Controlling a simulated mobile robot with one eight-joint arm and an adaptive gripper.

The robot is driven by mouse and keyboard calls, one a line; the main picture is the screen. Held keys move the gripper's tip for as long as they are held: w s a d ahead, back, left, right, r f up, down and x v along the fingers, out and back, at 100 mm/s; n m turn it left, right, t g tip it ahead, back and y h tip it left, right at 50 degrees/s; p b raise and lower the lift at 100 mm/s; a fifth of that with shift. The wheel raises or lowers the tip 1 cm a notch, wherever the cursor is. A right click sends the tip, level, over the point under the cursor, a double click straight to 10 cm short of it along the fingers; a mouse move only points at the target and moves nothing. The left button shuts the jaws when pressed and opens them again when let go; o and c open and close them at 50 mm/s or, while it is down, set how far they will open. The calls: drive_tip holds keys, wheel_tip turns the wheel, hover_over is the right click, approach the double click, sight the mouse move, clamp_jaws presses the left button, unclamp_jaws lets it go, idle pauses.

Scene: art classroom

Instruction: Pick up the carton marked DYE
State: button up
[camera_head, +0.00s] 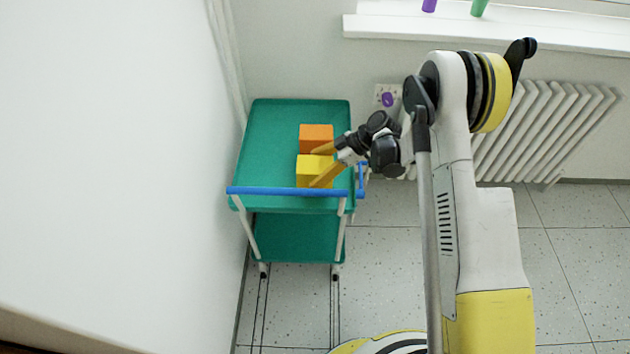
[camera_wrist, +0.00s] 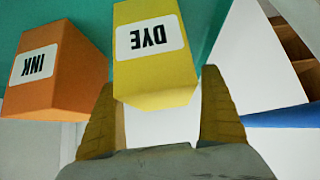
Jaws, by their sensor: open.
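The yellow carton (camera_head: 308,168) stands on the green top of a trolley. In the wrist view the yellow carton (camera_wrist: 160,78) bears a white label reading DYE, upside down in the picture. My gripper (camera_head: 316,168) reaches in from the right with its fingers apart. In the wrist view my gripper (camera_wrist: 158,85) has one yellow finger at each side of the carton's near end. Whether the fingers touch the carton I cannot tell. The orange carton (camera_head: 316,133), marked INK in the wrist view (camera_wrist: 55,75), is beside the DYE carton.
The green trolley (camera_head: 272,150) has a blue handle (camera_head: 285,191) along its near edge and a lower shelf (camera_head: 290,238). A white wall (camera_head: 120,150) is close on the left. A radiator (camera_head: 545,130) and a window sill are behind my arm. The trolley top's left part is bare.

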drive_tip(key=shift+a+f, duration=0.2)
drive_tip(key=shift+r, duration=0.1)
drive_tip(key=shift+c, duration=0.6)
drive_tip(key=c, duration=1.4)
drive_tip(key=shift+r, duration=0.1)
